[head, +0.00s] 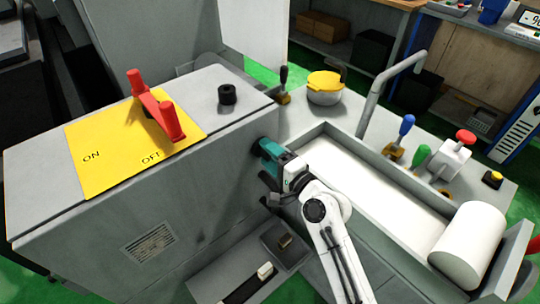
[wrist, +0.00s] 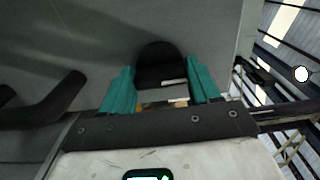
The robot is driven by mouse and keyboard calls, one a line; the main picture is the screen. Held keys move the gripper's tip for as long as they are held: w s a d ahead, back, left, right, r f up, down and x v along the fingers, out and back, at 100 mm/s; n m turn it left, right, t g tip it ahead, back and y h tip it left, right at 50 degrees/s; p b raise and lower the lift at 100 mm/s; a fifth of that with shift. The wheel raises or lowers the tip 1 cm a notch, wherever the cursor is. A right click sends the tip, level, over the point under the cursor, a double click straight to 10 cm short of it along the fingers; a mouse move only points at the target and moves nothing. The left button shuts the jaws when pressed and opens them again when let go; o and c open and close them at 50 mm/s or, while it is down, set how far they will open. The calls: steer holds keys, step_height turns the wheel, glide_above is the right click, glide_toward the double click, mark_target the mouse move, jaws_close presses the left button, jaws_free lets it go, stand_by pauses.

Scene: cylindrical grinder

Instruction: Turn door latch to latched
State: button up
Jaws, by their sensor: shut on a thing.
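The door latch (wrist: 160,62) is a black, rounded piece on a grey panel in the wrist view. My gripper (wrist: 161,90) has its teal fingers on either side of it and is shut on it. In the head view my gripper (head: 267,160) reaches the right end of the grey cabinet's front face. A bit of the black latch (head: 261,143) shows there beside the fingers. The fingers hide most of it, so its exact angle cannot be told.
A black bent handle (wrist: 45,106) sticks out left of the latch. The grey cabinet (head: 150,215) carries a red switch (head: 157,108) on a yellow plate and a black knob (head: 227,94). Right of my arm is a trough (head: 375,190) with a white cylinder (head: 468,245).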

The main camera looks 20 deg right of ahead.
steer(key=shift+a+r, duration=0.1)
steer(key=shift+a, duration=0.05)
steer(key=o, duration=1.1)
steer(key=shift+w, duration=0.1)
steer(key=shift+c, duration=0.2)
steer(key=b+v, duration=0.1)
steer(key=v, duration=0.9)
steer(key=shift+s+b, duration=0.35)
steer(key=shift+s, duration=0.05)
